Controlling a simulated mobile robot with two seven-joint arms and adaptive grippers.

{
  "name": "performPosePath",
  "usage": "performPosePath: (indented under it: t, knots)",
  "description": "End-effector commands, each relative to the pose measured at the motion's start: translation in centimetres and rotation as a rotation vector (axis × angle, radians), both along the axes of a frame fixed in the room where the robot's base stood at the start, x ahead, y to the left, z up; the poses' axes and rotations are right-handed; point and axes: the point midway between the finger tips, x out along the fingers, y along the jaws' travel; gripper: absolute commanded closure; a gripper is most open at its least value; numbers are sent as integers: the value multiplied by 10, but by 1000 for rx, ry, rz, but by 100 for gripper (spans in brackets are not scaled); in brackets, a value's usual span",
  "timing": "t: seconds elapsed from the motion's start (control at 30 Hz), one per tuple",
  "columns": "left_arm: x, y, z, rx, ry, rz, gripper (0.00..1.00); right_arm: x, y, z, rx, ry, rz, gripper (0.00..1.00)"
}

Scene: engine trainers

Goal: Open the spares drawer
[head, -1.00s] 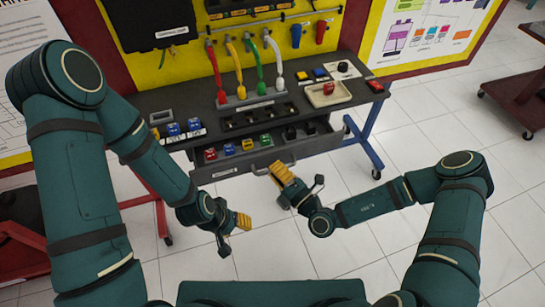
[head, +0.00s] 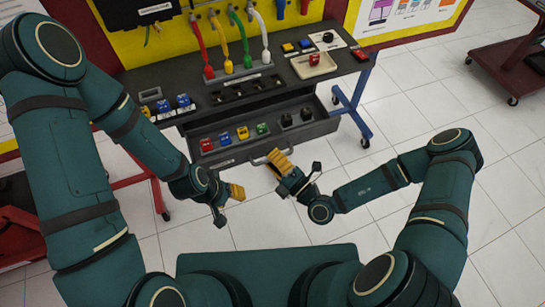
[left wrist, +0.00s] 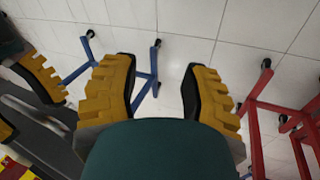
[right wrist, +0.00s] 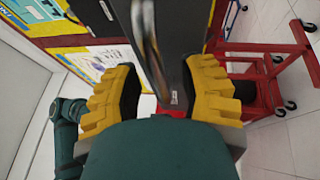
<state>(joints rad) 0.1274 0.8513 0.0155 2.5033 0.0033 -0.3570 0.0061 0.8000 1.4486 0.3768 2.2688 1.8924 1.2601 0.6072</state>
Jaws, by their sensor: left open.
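The spares drawer (head: 300,140) is a dark grey drawer under the bench top, and it stands open. Red, blue, yellow, green and black parts lie inside it. Its bar handle (head: 258,160) is on the front; in the right wrist view a shiny bar, seemingly the handle (right wrist: 152,55), shows ahead between the fingers. My right gripper (head: 277,160) is open, with its yellow fingers at the right end of the handle. Contact is not clear. My left gripper (head: 232,195) is open and empty, below and left of the drawer front, apart from it.
The bench top (head: 345,68) carries a tray (head: 313,68) with a red part, blue parts and coloured hoses. A blue leg frame (head: 355,110) stands right of the drawer and a red frame (head: 150,180) left.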

Motion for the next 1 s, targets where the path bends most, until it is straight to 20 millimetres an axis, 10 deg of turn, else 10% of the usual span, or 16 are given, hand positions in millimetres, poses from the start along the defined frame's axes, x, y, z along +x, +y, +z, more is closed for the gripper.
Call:
performPosePath:
  t: [1.0]
  knots:
    - [0,0,0,0,0,0,55,-89,-77,-20,0,0,0,59]
